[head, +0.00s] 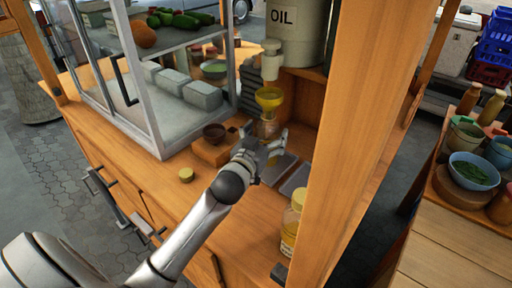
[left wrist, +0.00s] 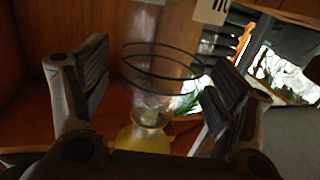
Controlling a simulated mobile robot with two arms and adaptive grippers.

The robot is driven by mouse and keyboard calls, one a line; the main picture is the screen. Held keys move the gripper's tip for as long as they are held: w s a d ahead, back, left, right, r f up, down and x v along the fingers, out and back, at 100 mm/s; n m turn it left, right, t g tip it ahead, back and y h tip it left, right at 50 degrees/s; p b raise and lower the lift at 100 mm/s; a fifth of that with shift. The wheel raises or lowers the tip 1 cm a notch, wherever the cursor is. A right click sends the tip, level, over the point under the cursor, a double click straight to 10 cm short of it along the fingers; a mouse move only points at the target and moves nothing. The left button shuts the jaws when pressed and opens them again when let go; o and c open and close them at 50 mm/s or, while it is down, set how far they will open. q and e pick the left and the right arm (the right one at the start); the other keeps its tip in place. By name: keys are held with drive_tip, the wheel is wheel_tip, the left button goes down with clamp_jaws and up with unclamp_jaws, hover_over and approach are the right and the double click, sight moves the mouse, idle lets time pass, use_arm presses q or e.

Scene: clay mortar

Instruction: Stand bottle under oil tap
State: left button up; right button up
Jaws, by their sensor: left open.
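A clear bottle (head: 268,128) with a yellow funnel (head: 269,97) in its neck stands on the counter. In the head view the funnel lines up just below the pale tap (head: 271,62) of the drum marked OIL (head: 297,25); the exact gap is unclear. My left gripper (head: 268,141) is at the bottle, open, with fingers to either side. In the left wrist view the bottle (left wrist: 155,75) appears inverted between the spread fingers, with space beside it, and the yellow funnel (left wrist: 145,141) shows at the bottom. My right gripper is not in view.
A glass cabinet (head: 150,100) stands left of the bottle. A small brown bowl (head: 214,132) sits on a wooden block. A round yellow lid (head: 186,175) lies on the counter. Metal trays (head: 279,168) lie near the gripper. A yellow-capped jar (head: 291,230) stands by the wooden post (head: 350,130).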

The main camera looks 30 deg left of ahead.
use_arm(q)
drive_tip(key=s+d, duration=0.1)
drive_tip(key=s, duration=0.9)
drive_tip(key=shift+s+d+r+b, duration=0.15)
drive_tip(key=shift+s+r+b, duration=0.05)
drive_tip(key=shift+r+b, duration=0.2)
idle(0.4)
